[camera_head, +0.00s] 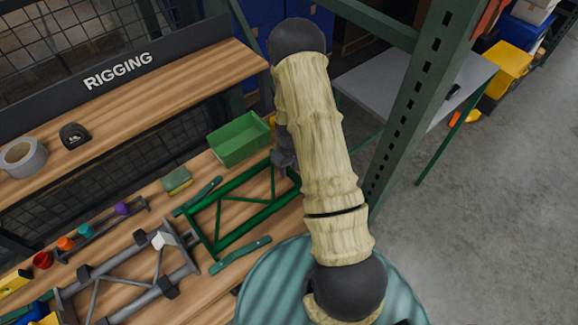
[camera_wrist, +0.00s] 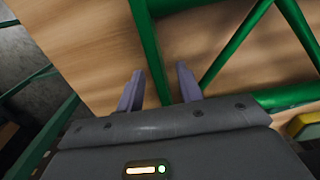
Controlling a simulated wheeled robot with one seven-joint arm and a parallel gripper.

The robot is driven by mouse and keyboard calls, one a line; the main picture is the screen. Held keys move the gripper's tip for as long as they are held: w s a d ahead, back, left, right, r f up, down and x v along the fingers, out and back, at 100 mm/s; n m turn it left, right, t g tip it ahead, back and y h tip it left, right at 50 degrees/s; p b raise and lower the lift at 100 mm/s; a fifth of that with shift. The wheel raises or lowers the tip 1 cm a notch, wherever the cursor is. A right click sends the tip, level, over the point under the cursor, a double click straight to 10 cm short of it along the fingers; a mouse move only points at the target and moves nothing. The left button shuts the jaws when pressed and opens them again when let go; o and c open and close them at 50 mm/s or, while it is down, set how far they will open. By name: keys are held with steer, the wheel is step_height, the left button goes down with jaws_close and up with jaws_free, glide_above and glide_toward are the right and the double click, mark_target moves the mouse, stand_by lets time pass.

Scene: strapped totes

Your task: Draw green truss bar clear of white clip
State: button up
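The green truss bar (camera_head: 262,216) is a flat welded frame with diagonal braces, lying on the wooden bench. Its left end is beside the white clip (camera_head: 163,240), which sits by the grey frame; I cannot tell whether they touch. My gripper (camera_head: 284,166) is low at the truss's right end, partly hidden by my arm. In the wrist view, my gripper (camera_wrist: 159,72) is open, with the truss's green end tube (camera_wrist: 148,45) between its two fingers. A gap shows beside the right finger. The white clip is not in the wrist view.
Dark green strips (camera_head: 240,255) lie along both sides of the truss. A grey frame (camera_head: 125,270) is to its left. A green bin (camera_head: 240,141) stands behind. A green rack post (camera_head: 410,110) rises right of my arm.

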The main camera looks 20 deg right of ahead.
jaws_close()
stand_by(1.5)
